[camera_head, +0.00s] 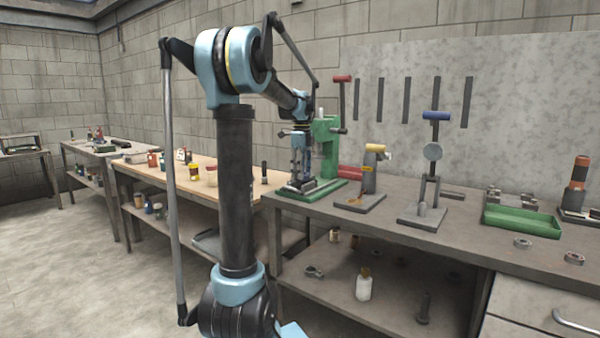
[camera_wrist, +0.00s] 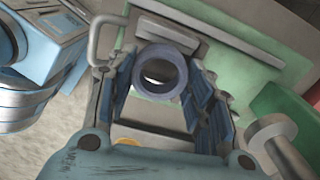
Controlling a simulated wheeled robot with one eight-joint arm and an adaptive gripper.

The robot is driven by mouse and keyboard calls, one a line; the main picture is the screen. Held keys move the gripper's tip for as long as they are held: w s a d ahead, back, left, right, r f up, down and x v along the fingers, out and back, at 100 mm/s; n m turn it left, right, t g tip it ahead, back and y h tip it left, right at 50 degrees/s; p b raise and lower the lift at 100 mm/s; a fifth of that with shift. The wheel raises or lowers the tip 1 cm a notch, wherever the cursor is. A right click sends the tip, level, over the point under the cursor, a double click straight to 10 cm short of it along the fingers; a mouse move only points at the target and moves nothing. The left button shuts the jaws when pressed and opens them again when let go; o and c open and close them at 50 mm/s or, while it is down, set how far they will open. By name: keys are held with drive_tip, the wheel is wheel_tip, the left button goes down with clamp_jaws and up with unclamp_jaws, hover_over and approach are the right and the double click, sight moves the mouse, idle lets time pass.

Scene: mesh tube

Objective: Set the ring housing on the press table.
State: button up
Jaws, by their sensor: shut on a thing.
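The ring housing (camera_wrist: 147,87) is a dark blue-grey ring with an open bore, seen from above between the fingers in the wrist view. My gripper (camera_wrist: 162,68) is shut on it, with a finger pad at each side. In the head view my gripper (camera_head: 300,160) points down in front of the green press (camera_head: 326,135), above its base. The grey press table (camera_wrist: 215,32) lies under and behind the ring in the wrist view. I cannot tell whether the ring touches the table. The ring is not clear in the head view.
The green press base (camera_head: 290,192) rests on the grey bench (camera_head: 470,242). A red object (camera_head: 350,173) lies right of the press. Beyond it stand a yellow-handled tool (camera_head: 370,170), a blue-handled one (camera_head: 432,160) and a green tray (camera_head: 522,220).

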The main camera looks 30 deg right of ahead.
drive_tip(key=shift+f, duration=0.5)
idle(0.5)
drive_tip(key=o, duration=1.4)
drive_tip(key=shift+c, duration=0.2)
wheel_tip(320, 180, up, 12)
drive_tip(key=shift+a, duration=0.1)
